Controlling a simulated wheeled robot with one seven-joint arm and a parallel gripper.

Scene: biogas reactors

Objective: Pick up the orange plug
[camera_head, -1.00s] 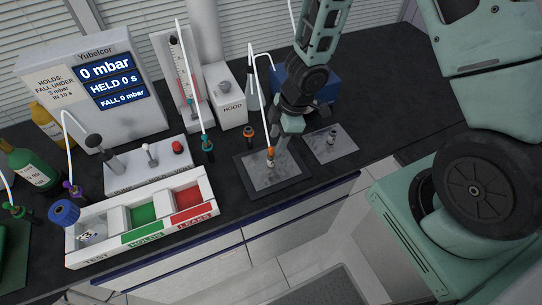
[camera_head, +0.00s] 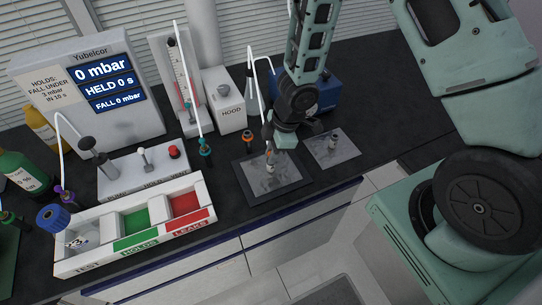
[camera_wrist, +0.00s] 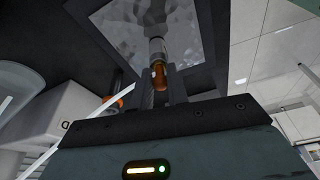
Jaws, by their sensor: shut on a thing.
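The orange plug (camera_head: 270,156) stands on the grey plate of the dark mat, partly hidden by my gripper. In the wrist view its orange part (camera_wrist: 159,76) sits between my two fingers, with a pale grey, dark-banded part beyond it over the marbled plate. My gripper (camera_wrist: 159,83) is shut on the plug; its fingers (camera_head: 270,147) reach down to it in the head view. I cannot tell whether the plug has left the plate.
A second plate (camera_head: 331,147) with a small grey fitting lies to the right. An orange-collared tube end (camera_head: 247,139) stands close behind to the left. A tray (camera_head: 68,268) with green and red compartments lies front left. The right part of the counter is clear.

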